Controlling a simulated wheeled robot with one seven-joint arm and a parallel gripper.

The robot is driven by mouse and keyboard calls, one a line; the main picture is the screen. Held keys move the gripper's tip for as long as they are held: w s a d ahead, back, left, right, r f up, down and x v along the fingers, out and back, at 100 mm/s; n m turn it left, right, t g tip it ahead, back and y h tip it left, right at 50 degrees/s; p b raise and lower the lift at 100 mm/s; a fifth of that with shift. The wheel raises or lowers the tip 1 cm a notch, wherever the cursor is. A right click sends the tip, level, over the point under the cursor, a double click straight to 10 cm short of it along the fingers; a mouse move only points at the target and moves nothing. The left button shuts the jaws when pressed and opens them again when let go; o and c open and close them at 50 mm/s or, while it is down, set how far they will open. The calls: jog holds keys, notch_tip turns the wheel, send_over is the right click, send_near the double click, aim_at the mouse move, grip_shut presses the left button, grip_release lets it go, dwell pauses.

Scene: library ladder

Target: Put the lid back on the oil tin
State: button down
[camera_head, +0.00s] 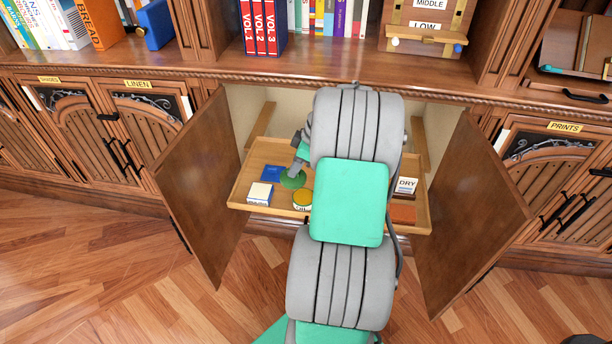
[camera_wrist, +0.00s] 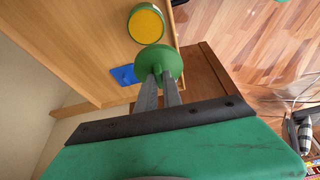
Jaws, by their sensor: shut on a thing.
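The green round lid (camera_head: 291,181) is held at the end of my gripper (camera_wrist: 160,78), and it shows as a green disc in the wrist view (camera_wrist: 158,60). The two fingers are shut on it. The oil tin (camera_head: 302,203) stands in the pulled-out wooden tray with its yellow top showing. In the wrist view the tin (camera_wrist: 146,23) has a green rim around a yellow round face. The lid is beside the tin, apart from its top in the wrist view. My arm hides part of the tray in the head view.
The tray (camera_head: 240,192) sits in a cabinet between two open doors (camera_head: 200,180) (camera_head: 470,200). It also holds a white box (camera_head: 260,193), a blue item (camera_head: 272,173), a box marked DRY (camera_head: 405,186) and a brown block (camera_head: 403,214). Wooden floor (camera_head: 110,270) lies in front.

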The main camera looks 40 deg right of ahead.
aim_at(305, 175)
jog(key=shift+n, duration=0.3)
jog(key=s+d+f, duration=0.1)
jog(key=d+f, duration=0.1)
jog(key=shift+s+d+f, duration=0.3)
jog(key=shift+s+f, duration=0.1)
jog(key=shift+f+b, duration=2.3)
jog(key=shift+f, duration=0.7)
jog(key=shift+f, duration=0.15)
jog(key=c, duration=1.4)
grip_release()
jog(key=shift+c, duration=0.2)
jog(key=shift+o, duration=0.6)
jog(key=o, duration=0.4)
